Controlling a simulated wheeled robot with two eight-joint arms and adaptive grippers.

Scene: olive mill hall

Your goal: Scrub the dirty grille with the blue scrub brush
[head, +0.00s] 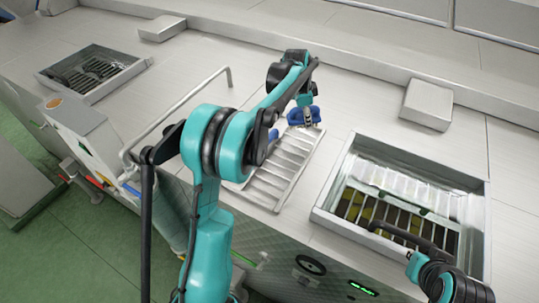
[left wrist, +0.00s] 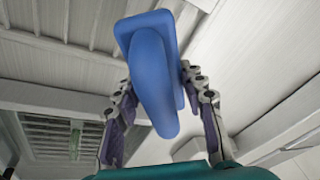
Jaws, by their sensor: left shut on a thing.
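My left gripper (head: 307,112) is shut on the blue scrub brush (head: 297,118), above the far end of a slatted metal grille (head: 268,190) on the counter. In the left wrist view the brush (left wrist: 152,65) sits between the two fingers (left wrist: 155,110), its flat block behind a rounded blue grip. The brush's underside is hidden, and I cannot tell whether it touches the grille. My left arm covers part of the grille's left side. My right arm shows at the lower right, but I cannot make out its gripper.
A metal basin (head: 327,208) with bars and yellowish contents lies right of the grille. Another basin (head: 52,87) with dark slats is at the far left. A bent metal rail (head: 190,103) stands left of my arm. Pale blocks (head: 427,104) line the back. Counter behind the grille is clear.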

